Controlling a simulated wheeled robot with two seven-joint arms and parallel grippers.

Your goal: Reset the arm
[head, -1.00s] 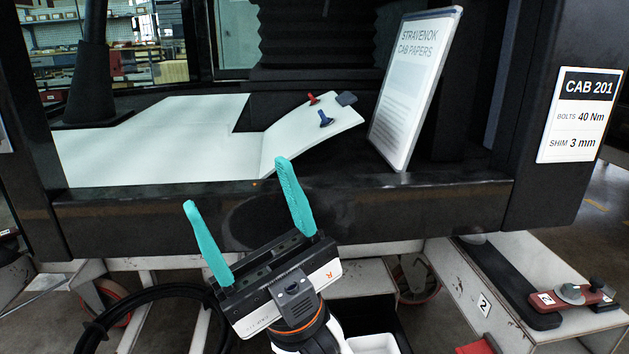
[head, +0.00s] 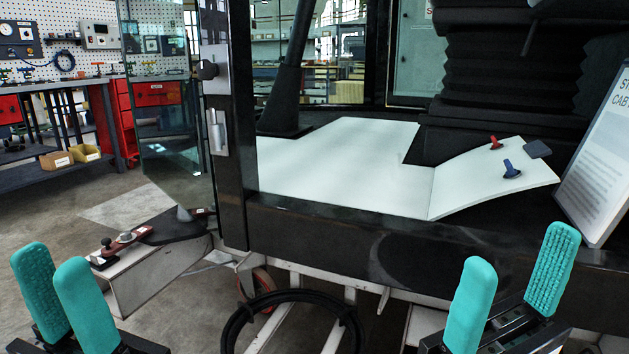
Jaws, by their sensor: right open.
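My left gripper (head: 52,258) is at the lower left of the head view. Its two teal fingers point up and stand apart, with nothing between them. My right gripper (head: 521,246) is at the lower right, in front of the cab sill. Its teal fingers are wide apart and empty. Both wrists run out of the picture at the bottom.
The dark cab sill (head: 345,236) crosses in front of a white floor panel (head: 345,178). A red knob (head: 496,142) and a blue knob (head: 511,169) sit on its raised flap. A papers board (head: 597,165) leans at right. A black cable loop (head: 240,318) hangs below.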

